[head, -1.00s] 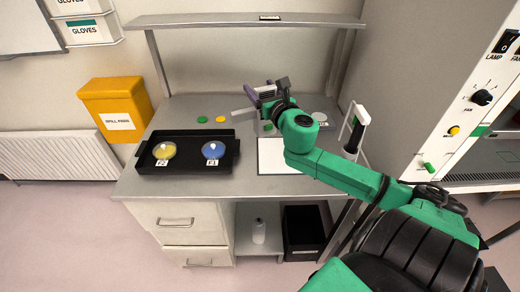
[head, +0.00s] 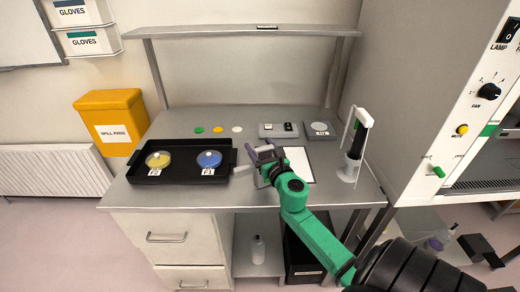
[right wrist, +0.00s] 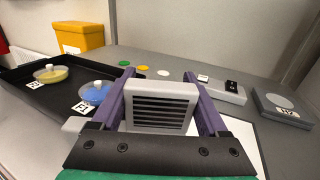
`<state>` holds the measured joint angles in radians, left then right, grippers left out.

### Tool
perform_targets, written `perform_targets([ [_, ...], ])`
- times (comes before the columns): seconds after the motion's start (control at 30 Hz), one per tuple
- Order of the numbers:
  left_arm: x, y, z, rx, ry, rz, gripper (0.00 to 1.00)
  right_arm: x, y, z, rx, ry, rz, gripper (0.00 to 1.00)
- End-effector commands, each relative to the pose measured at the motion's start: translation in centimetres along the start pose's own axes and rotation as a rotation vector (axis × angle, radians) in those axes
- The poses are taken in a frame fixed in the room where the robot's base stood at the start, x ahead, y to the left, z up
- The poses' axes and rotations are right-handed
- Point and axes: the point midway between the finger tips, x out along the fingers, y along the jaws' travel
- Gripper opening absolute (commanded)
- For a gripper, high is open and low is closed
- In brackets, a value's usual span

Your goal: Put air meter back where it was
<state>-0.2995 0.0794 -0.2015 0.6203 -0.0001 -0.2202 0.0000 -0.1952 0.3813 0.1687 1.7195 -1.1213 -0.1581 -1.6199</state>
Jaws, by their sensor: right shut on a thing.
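The air meter is a grey box with a slatted vent (right wrist: 160,108), seen in the right wrist view between two purple fingers. My right gripper (right wrist: 162,100) is shut on it. In the head view my right gripper (head: 264,152) is above the bench, over the near left part of a white sheet (head: 298,165). A pale grey bar (head: 243,171) sticks out to its left, toward the black tray. Most of the meter is hidden by the gripper in the head view. My left gripper is not in view.
A black tray (head: 137,176) with a yellow dish (head: 158,159) and a blue dish (head: 208,159) is at left. Behind are small coloured discs (head: 218,129), a grey box with a black switch (head: 278,130) and a balance (head: 320,129). A tall stand (head: 352,150) is at right.

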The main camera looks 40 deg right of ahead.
Motion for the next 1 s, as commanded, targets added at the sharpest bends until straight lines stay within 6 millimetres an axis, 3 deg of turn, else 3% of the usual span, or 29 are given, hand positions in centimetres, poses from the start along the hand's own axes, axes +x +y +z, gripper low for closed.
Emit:
perform_targets([
  [0.07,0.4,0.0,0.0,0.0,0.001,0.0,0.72,0.0,0.0,-0.3,0.0,0.0,0.0,0.0],
  [0.1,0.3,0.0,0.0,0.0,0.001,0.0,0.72,0.0,0.0,-0.3,0.0,0.0,0.0,0.84],
  [0.13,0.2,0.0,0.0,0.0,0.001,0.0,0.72,0.0,0.0,-0.2,0.0,0.0,0.0,0.96],
  [0.17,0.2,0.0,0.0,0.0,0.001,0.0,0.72,0.0,0.0,-0.2,0.0,0.0,0.0,1.0],
  [0.43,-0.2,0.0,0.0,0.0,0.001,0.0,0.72,0.0,0.0,0.2,0.001,0.0,0.0,1.0],
  [0.53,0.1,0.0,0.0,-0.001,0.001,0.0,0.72,-0.9,0.0,-0.1,0.0,0.002,0.0,1.0],
  [1.0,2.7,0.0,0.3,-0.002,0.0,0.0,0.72,-10.6,0.0,-0.5,0.003,0.003,-0.001,1.0],
])
